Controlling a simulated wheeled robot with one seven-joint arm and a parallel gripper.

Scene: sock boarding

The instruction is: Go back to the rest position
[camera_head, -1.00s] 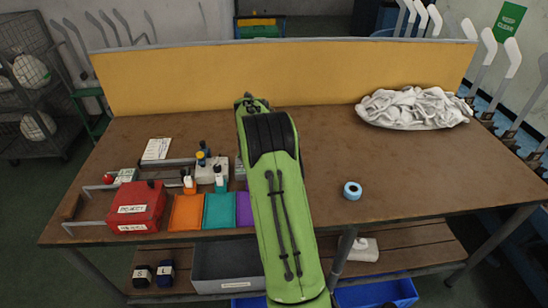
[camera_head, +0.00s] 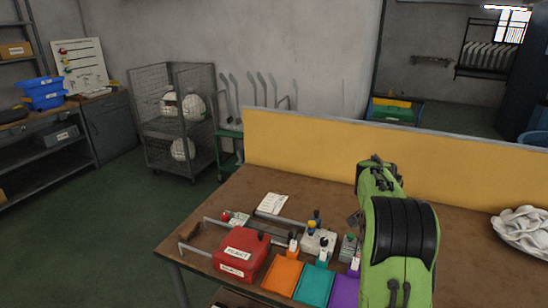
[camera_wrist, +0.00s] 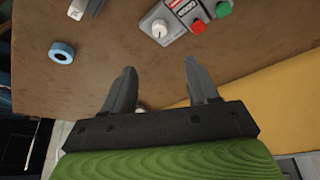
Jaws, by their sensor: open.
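My gripper (camera_wrist: 155,90) shows in the wrist view with its two grey fingers spread apart and nothing between them. It is over the brown workbench (camera_wrist: 110,30). My green arm shows at the right of the head view, over the bench (camera_head: 460,235); the gripper itself is hidden there.
A red box (camera_head: 242,253), orange (camera_head: 283,275) and teal (camera_head: 314,286) trays lie on the bench left of my arm. White cloth (camera_head: 522,232) lies at right. A yellow panel (camera_head: 310,145) backs the bench. A wire cage (camera_head: 150,90) stands behind. Blue tape (camera_wrist: 62,52) and a control box (camera_wrist: 180,15) show.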

